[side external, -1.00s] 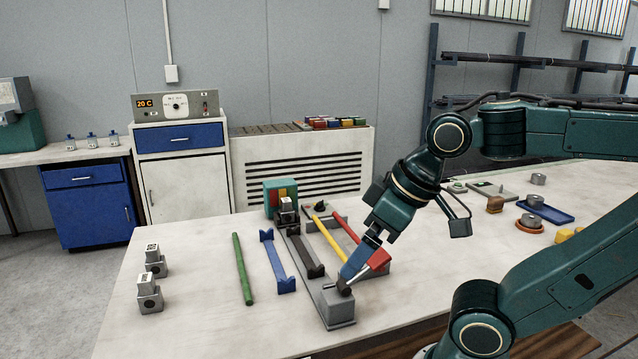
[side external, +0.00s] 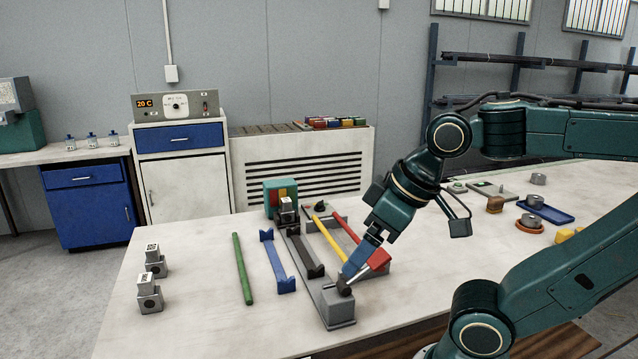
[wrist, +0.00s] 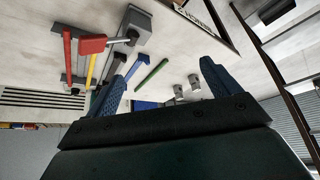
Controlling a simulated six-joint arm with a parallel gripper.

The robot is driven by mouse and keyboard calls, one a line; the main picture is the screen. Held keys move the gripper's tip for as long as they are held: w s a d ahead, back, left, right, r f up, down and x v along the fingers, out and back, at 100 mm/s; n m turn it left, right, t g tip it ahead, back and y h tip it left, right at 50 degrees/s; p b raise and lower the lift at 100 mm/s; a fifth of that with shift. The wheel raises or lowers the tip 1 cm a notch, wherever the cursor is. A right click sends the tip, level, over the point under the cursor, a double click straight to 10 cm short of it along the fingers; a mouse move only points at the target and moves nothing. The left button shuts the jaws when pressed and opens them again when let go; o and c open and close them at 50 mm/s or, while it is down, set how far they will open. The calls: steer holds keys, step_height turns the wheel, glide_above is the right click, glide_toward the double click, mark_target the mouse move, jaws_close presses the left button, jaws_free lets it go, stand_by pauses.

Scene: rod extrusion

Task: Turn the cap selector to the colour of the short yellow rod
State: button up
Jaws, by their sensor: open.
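A yellow rod (side external: 330,238) lies at a slant on the grey rack, beside a red rod (side external: 346,231). It also shows at the left of the wrist view (wrist: 91,68). A small dark knob (side external: 321,206) sits at the rack's far end; I cannot tell if it is the cap selector. My gripper (side external: 353,272) is open, low above the near end of a grey bench device (side external: 338,309), close to a red-handled lever (side external: 378,261). In the wrist view nothing shows held between its blue fingers (wrist: 168,75).
A green rod (side external: 243,268) and a blue holder (side external: 276,262) lie left of the device. Grey marked blocks (side external: 149,292) stand at the table's left. A blue tray (side external: 549,213) and small parts lie at the right. The table's front left is clear.

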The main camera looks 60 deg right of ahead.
steer(key=shift+w+d+r, duration=0.15)
steer(key=shift+w, duration=0.15)
steer(key=c, duration=0.7)
steer(key=w, duration=0.1)
steer(key=w+d+m, duration=0.1)
steer(key=w+d+r+m, duration=0.1)
steer(key=shift+w+h, duration=0.3)
steer(key=c, duration=1.1)
steer(key=shift+m, duration=0.9)
steer(key=w+d, duration=0.1)
steer(key=w, duration=0.1)
steer(key=w+d, duration=0.1)
steer(key=shift+w+d+r, duration=0.25)
steer(key=shift+w+d, duration=0.1)
steer(key=shift+w, duration=0.05)
jaws_close()
steer(key=w+d+m+h, duration=0.2)
steer(key=w+d+m, duration=0.3)
steer(key=w+d, duration=0.45)
steer(key=d+f+m+h, duration=0.1)
steer(key=d+f+m, duration=0.3)
steer(key=d, duration=0.9)
steer(key=d+f+m+h, duration=0.1)
steer(key=d+f+m, duration=0.3)
steer(key=d, duration=1)
steer(key=x, duration=0.2)
steer(key=shift+f, duration=0.5)
